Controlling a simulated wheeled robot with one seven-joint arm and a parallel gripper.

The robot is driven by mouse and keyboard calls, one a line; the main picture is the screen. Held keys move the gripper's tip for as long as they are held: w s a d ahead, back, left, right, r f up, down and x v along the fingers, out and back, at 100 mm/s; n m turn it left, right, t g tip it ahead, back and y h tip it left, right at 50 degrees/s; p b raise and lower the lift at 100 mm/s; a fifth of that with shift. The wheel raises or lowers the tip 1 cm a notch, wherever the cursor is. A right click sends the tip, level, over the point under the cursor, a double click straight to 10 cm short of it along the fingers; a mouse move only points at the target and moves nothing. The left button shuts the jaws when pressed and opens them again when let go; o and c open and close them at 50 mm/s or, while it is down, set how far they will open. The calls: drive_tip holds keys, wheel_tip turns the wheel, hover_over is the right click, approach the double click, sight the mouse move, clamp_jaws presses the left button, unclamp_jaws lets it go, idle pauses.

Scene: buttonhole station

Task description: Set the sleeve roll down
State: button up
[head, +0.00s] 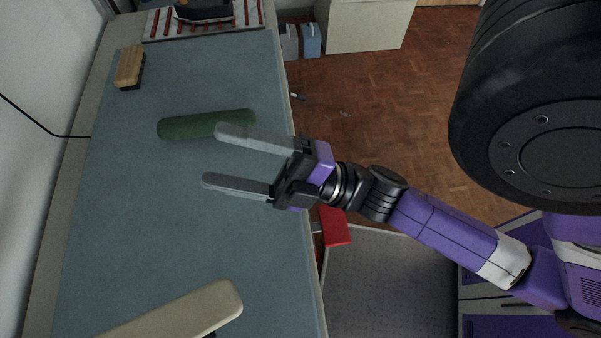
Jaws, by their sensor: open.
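The sleeve roll looks to be the dark green cylinder (190,126) lying on its side on the blue-grey table top (150,220). My gripper (212,157) is open, its two long grey fingers spread and pointing left. The upper finger's tip overlaps the right part of the green roll in the head view; I cannot tell whether it touches. The lower finger is below the roll in the picture, apart from it. Nothing shows between the fingers but table top.
A wooden-topped brush or block (130,66) lies at the upper left. An iron on a striped rest (205,14) is at the top. A cream padded board (185,312) fills the lower left. A red item (334,227) is by the table's right edge. The middle of the table is clear.

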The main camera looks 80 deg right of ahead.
drive_tip(key=s+a+f+m+g+h, duration=0.1)
drive_tip(key=s+f+m+g+h, duration=0.3)
drive_tip(key=s+f+m+g, duration=0.3)
wheel_tip(320, 180, down, 6)
drive_tip(key=s+m, duration=0.2)
drive_tip(key=m, duration=0.7)
drive_tip(key=shift+s+m+g, duration=0.4)
drive_tip(key=shift+a+r, duration=0.1)
